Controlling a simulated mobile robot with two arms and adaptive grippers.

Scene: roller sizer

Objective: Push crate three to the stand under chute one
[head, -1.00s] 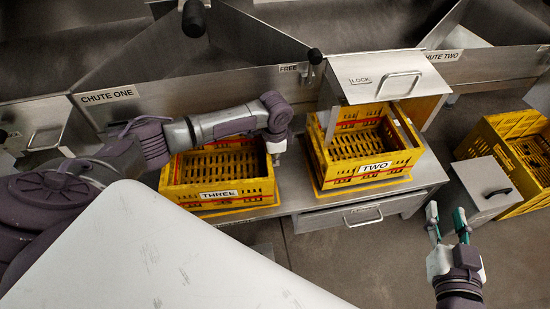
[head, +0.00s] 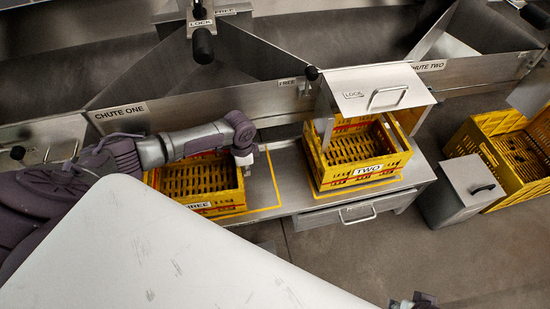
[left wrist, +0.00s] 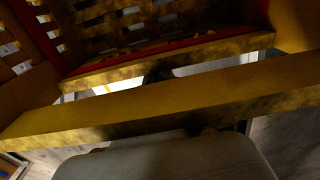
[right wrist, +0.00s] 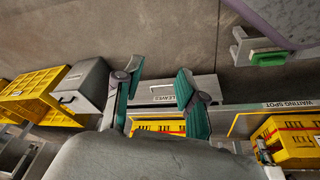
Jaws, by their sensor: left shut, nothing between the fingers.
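The left wrist view shows the yellow crate rim (left wrist: 170,98) very close. The chute one sign (head: 121,111) is up and left of the crate. The stand below it is hidden by my left arm. My right gripper (right wrist: 158,88) is open and empty, away from the crates; only its top shows at the head view's bottom edge.
Crate two (head: 360,180) stands to the right under a metal gate marked LOCK (head: 375,88). A grey lidded box (head: 460,190) and a yellow crate (head: 500,150) stand on the floor at right. The right wrist view shows a WAITING SPOT label (right wrist: 288,104) on the bench edge.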

